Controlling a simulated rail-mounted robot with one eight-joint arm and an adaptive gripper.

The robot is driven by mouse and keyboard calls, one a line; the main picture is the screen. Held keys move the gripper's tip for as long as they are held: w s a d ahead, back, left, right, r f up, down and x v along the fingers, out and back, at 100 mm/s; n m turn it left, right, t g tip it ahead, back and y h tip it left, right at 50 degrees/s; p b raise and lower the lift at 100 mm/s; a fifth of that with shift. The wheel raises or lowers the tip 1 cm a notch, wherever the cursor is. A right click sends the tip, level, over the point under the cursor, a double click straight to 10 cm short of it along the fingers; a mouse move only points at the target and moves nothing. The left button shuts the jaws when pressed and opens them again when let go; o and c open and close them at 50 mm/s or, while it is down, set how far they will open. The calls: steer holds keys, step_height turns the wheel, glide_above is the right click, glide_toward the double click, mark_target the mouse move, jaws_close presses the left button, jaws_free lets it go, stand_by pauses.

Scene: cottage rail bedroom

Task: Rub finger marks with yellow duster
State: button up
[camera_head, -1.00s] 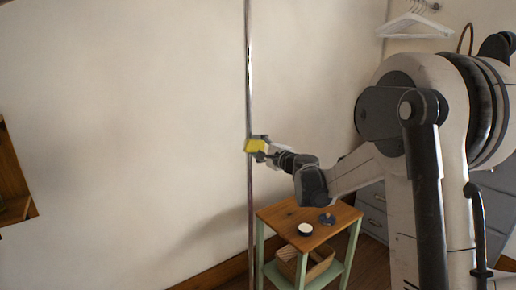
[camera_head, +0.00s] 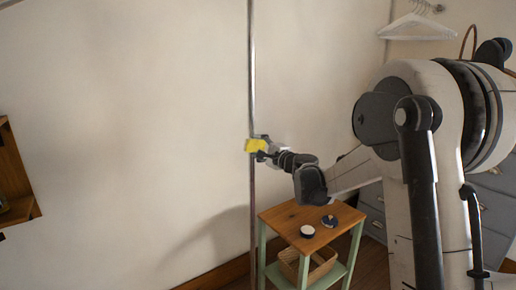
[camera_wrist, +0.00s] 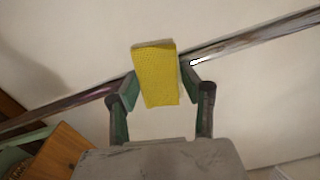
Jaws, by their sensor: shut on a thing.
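The yellow duster (camera_head: 255,146) is a small dimpled pad held in my gripper (camera_head: 263,148). In the wrist view the duster (camera_wrist: 155,75) sits between the two fingers of my gripper (camera_wrist: 159,86), which are shut on it. A thin upright metal pole (camera_head: 250,80) passes behind the duster in both views. The pole looks shiny above the duster and dull reddish brown below it. In the wrist view the pole (camera_wrist: 250,43) runs diagonally. I cannot tell whether the duster touches it. The duster hides part of the pole, and I cannot make out separate finger marks.
A small wooden-topped table (camera_head: 285,219) with green legs stands below my gripper, with a white-topped round tin (camera_head: 307,231), a dark blue item (camera_head: 329,221) and a basket (camera_head: 310,265). A wall shelf (camera_head: 12,180) is far left; hangers (camera_head: 415,27) hang upper right.

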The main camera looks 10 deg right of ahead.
mark_target(258, 141)
steer(key=shift+r+p, duration=0.9)
steer(key=shift+r, duration=1)
steer(key=shift+f, duration=0.1)
steer(key=shift+w+f+b, duration=0.1)
steer(key=shift+f+b, duration=1.45)
steer(key=shift+f, duration=0.35)
steer(key=shift+c, duration=0.5)
steer(key=shift+a, duration=0.1)
steer(key=shift+v, duration=2.95)
steer(key=shift+v, duration=1.5)
